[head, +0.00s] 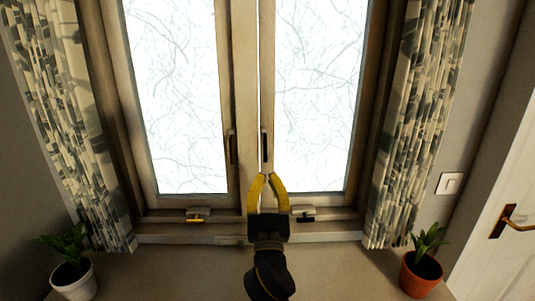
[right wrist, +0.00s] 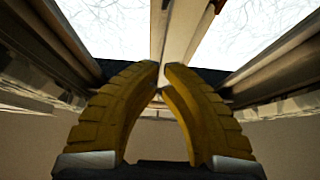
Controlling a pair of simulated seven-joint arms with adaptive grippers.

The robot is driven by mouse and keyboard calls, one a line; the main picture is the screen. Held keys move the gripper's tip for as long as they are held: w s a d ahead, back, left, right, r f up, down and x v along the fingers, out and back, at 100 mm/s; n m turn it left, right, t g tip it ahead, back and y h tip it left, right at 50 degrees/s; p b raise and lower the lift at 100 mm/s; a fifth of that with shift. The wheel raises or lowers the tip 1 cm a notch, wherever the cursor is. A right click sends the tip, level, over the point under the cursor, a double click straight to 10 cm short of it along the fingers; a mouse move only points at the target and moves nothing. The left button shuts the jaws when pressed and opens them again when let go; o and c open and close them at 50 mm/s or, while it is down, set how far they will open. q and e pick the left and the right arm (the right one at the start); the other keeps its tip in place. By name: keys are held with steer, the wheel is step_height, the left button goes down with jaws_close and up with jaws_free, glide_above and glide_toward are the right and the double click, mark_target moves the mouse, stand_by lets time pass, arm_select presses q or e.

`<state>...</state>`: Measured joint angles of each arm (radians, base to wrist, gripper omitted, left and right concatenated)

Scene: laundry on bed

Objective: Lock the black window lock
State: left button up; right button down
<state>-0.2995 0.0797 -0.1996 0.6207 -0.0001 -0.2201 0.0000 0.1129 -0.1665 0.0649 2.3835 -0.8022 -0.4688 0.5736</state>
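The black window lock (head: 303,213) is on the lower frame of the right window, a small light body with a black lever. My right gripper (head: 267,178) is just left of it and points up at the window's middle post. Its two yellow fingers also show in the right wrist view (right wrist: 161,68), bowed, with a narrow empty gap between the tips. The gripper appears apart from the lock. I cannot make out the lock in the right wrist view. My left gripper is not in view.
Dark handles (head: 232,148) flank the middle post. Patterned curtains (head: 425,120) hang at both sides. Potted plants stand at left (head: 73,278) and right (head: 421,273). A white door (head: 505,245) is at right.

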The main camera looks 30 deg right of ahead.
mark_target(266, 153)
steer(key=x, duration=0.3)
steer(key=f+x, duration=0.1)
steer(key=x, duration=0.6)
steer(key=shift+w+d+f, duration=0.1)
steer(key=shift+w+d, duration=0.2)
steer(key=shift+w, duration=0.2)
steer(key=shift+w+d+f, duration=0.45)
steer(key=shift+w+f, duration=0.25)
steer(key=shift+f, duration=0.1)
